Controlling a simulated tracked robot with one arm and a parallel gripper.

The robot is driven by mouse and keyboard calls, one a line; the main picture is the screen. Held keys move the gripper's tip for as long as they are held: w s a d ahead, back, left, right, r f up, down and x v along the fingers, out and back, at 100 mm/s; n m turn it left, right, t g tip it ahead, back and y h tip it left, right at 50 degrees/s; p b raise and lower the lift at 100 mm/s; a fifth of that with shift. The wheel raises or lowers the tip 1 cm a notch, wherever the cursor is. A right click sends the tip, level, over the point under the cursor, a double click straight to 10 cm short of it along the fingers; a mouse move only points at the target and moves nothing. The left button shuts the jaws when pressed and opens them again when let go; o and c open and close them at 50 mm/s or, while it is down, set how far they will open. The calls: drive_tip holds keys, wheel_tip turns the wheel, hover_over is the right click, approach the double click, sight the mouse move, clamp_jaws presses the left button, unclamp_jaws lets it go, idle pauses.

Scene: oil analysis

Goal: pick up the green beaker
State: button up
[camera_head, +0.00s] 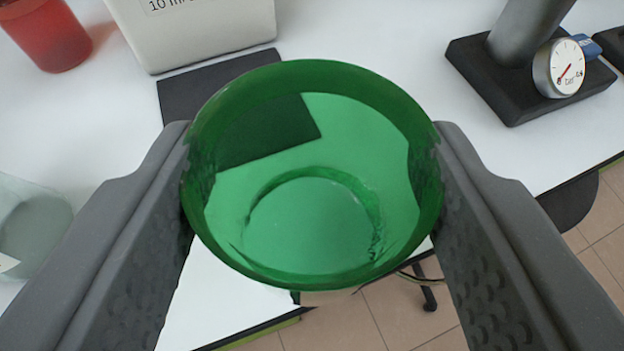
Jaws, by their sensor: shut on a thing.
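The green beaker (313,262) is see-through and sits in the middle of the view, its open rim facing me. My gripper (312,160) is shut on it, one dark grey finger against its left side and the other against its right side. I look down into the beaker and it appears empty. Through its wall and bottom I see the white table and part of a dark mat. I cannot tell for sure how high its base is above the table.
A white table (110,130) lies below, its front edge near the beaker. A red beaker (50,35) and a white box-shaped container (205,35) stand at the back left. A clear vessel (32,225) is at the left. A dark stand with a gauge (562,68) is at the right.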

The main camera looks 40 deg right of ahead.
drive_tip(key=shift+s+r, duration=0.1)
drive_tip(key=shift+s, duration=0.7)
drive_tip(key=shift+s+a, duration=0.1)
idle(1.2)
idle(0.3)
